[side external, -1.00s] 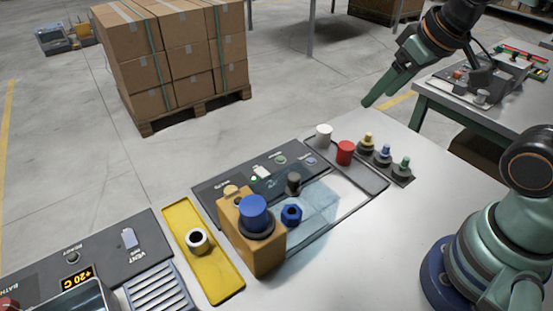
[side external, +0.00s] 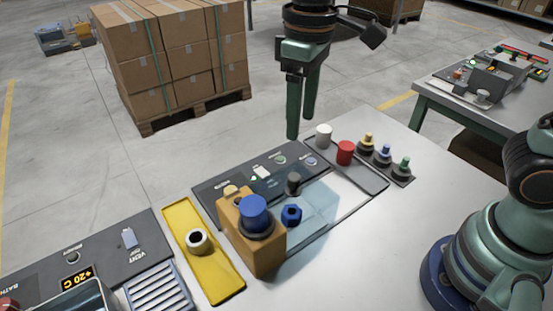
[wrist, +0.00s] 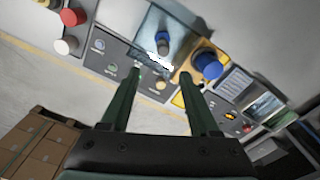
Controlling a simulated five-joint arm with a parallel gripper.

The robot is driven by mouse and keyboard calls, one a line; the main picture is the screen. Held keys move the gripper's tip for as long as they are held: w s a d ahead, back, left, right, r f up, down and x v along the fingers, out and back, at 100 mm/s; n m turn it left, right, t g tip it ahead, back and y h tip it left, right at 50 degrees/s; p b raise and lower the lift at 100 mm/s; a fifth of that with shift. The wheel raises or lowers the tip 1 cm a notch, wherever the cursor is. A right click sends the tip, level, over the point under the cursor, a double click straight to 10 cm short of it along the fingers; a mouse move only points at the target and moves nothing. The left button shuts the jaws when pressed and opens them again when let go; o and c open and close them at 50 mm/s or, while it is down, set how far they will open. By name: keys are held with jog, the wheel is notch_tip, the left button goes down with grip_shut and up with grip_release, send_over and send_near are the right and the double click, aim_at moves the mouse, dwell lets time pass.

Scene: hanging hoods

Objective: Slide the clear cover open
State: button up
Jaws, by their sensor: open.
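The clear cover (side external: 318,209) is a bluish see-through panel lying over part of a recess in the table. A dark upright knob (side external: 293,183) stands at its far side, and a blue hex-shaped piece (side external: 291,215) shows near its left end. The cover also shows in the wrist view (wrist: 150,22), partly cut off by the top edge. My gripper (side external: 293,136) points down in the air beyond the dark panel, apart from the cover. In the wrist view its two fingers (wrist: 160,74) are spread with nothing between them.
An orange block with a blue button (side external: 253,211) stands at the cover's left end. A yellow plate with a ring (side external: 222,270) lies left of it. White (side external: 323,136) and red (side external: 345,152) cylinders and several coloured-top pegs stand right.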

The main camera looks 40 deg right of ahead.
aim_at(294, 176)
jog(key=f, duration=1.2)
jog(key=shift+a+f, duration=0.15)
jog(key=shift+a, duration=0.25)
grip_shut()
dwell(0.9)
